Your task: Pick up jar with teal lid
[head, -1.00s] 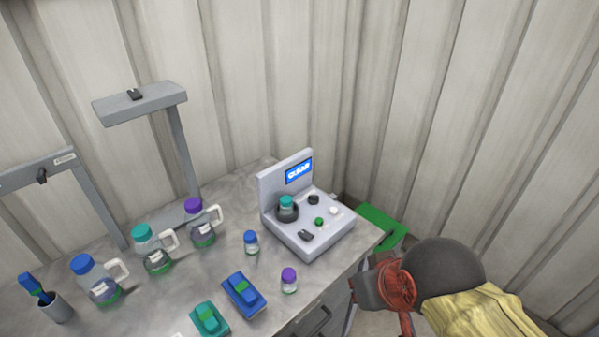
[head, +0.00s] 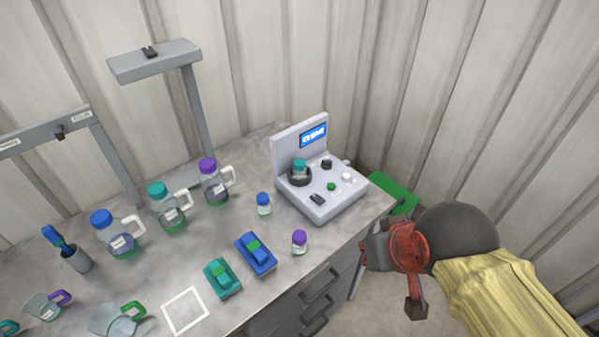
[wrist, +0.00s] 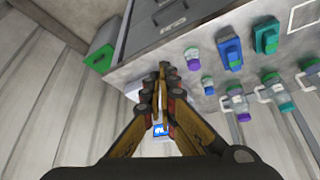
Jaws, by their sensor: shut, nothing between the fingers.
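The small jar with the teal lid (head: 300,168) stands upright in the dark round holder on the grey machine (head: 323,208). A larger handled jug with a teal lid (head: 167,205) stands on the bench at the left. My gripper (head: 416,306) is off the bench's right side, low and well apart from the jar, empty and shut. In the wrist view its fingers (wrist: 165,68) come together, and part of the machine's blue screen (wrist: 160,128) shows behind them. I cannot make out the teal-lidded small jar in the wrist view.
Small blue-lidded (head: 263,204) and purple-lidded (head: 299,241) jars stand near the machine. Blue (head: 255,254) and teal (head: 222,278) blocks lie in front. Blue-lidded (head: 118,233) and purple-lidded (head: 214,181) jugs are left. A grey stand (head: 155,60) rises behind. A green container (head: 395,197) is right of the bench.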

